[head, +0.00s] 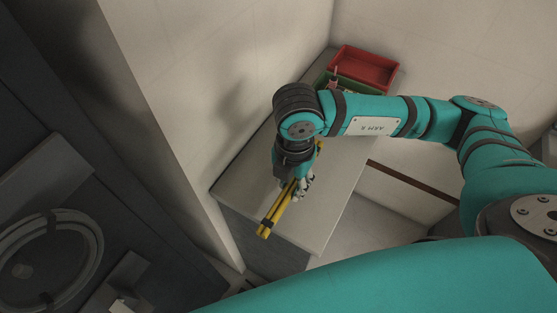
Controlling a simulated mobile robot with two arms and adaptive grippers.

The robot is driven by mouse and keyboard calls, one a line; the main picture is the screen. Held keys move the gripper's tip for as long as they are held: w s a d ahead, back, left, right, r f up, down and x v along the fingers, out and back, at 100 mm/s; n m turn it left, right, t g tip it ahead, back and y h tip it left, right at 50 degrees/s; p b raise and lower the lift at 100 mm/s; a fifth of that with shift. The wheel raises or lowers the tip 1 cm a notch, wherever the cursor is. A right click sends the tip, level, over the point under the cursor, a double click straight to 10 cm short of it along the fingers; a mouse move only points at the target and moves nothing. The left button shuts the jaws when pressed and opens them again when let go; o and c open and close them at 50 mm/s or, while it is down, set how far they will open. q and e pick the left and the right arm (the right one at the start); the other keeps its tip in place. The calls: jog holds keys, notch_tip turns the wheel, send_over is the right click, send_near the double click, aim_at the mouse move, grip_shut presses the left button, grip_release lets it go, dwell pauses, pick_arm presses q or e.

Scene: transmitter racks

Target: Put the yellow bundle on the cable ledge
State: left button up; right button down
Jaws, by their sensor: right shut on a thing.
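The yellow bundle (272,220) is a set of long thin yellow rods with dark bands. It lies slantwise over the grey worktop, its near end toward the lower left and its far end showing past the wrist. My right gripper (297,188) points down and is shut on the bundle around its middle. The wrist hides part of the bundle. I cannot tell whether the bundle touches the worktop or hangs just above it. I cannot pick out the cable ledge for sure. My left gripper is not in view.
The grey worktop (325,215) stands against pale walls. A red bin (364,68) and a green bin (350,92) stand at its far end. At left is a dark rack with a coiled cable (40,250). The worktop's front right part is clear.

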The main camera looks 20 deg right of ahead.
jog(key=shift+s, duration=0.55)
jog(key=n, duration=0.4)
jog(key=shift+w+d+r, duration=0.2)
jog(key=shift+d+r, duration=0.05)
jog(key=shift+r, duration=0.05)
jog(key=n, duration=0.7)
jog(key=shift+w+d+r, duration=0.2)
jog(key=shift+r, duration=0.1)
jog(key=n, duration=0.6)
jog(key=shift+w+d+r, duration=0.2)
jog(key=shift+d+r, duration=0.1)
jog(key=n, duration=0.6)
jog(key=shift+w+d+r+n, duration=0.2)
jog(key=shift+r+n, duration=0.15)
jog(key=shift+n, duration=0.05)
jog(key=n, duration=0.6)
jog(key=shift+w+d+r, duration=0.15)
jog(key=shift+d+r, duration=0.1)
jog(key=shift+r, duration=0.1)
jog(key=n, duration=0.4)
jog(key=shift+w+d+r+n, duration=0.1)
jog(key=shift+d+r+n, duration=0.1)
jog(key=shift+n, duration=0.1)
jog(key=n, duration=0.6)
jog(key=shift+w+d+r, duration=0.15)
jog(key=shift+r, duration=0.2)
jog(key=n, duration=0.6)
jog(key=shift+w+d+r, duration=0.1)
jog(key=shift+d+r, duration=0.1)
jog(key=shift+r, duration=0.1)
